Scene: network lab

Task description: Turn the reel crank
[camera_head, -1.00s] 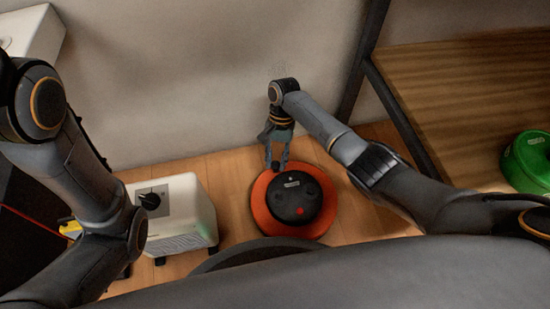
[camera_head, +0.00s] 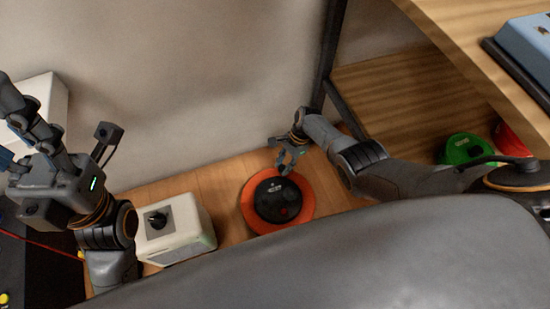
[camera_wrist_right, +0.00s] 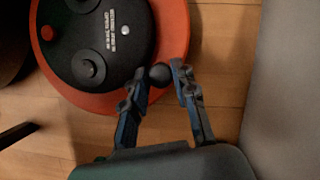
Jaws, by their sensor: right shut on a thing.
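The reel (camera_head: 248,205) lies on the wooden floor, an orange disc with a black round hub (camera_head: 277,200) on top. In the right wrist view the orange rim (camera_wrist_right: 174,30) and the black hub (camera_wrist_right: 120,50) show at the upper left, with a red button on the hub. My right gripper (camera_head: 287,168) is at the far edge of the reel. In the right wrist view its fingers (camera_wrist_right: 160,80) are closed around a small dark ball-shaped knob (camera_wrist_right: 159,74), the crank's handle, at the hub's edge. My left gripper (camera_head: 25,140) is raised at the left; its fingers are unclear.
A white box with a black dial (camera_head: 178,238) stands on the floor left of the reel. A wooden shelf (camera_head: 390,90) with a dark frame is at the right, holding a green reel (camera_head: 466,149) and a red one (camera_head: 512,138). A wall is behind.

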